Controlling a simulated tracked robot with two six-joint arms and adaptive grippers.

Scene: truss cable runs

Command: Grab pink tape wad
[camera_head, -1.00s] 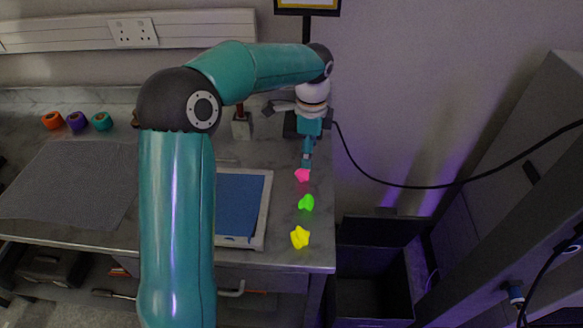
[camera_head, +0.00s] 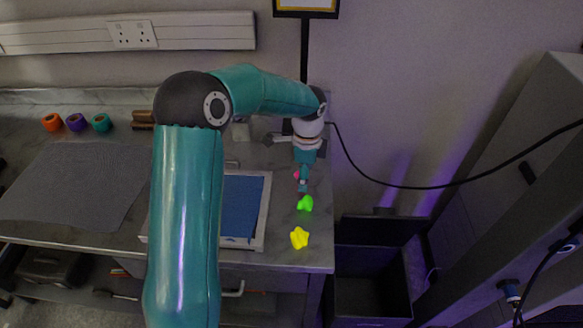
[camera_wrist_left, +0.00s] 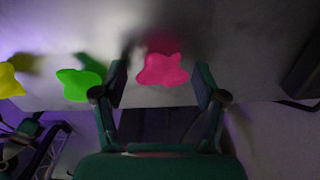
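The pink tape wad (camera_head: 296,174) is on the right end of the bench. In the head view my left gripper (camera_head: 303,184) hides most of it. In the left wrist view the pink tape wad (camera_wrist_left: 163,66) shows whole, between the two spread fingers of my left gripper (camera_wrist_left: 160,82), with a gap on either side. The left gripper is open and holds nothing. My right gripper is in neither view.
A green wad (camera_head: 305,203) and a yellow wad (camera_head: 299,238) lie in front of the pink one, near the bench's right edge. A white-framed tray with a blue panel (camera_head: 240,207) is to their left. A dark open bin (camera_head: 372,297) stands below the edge.

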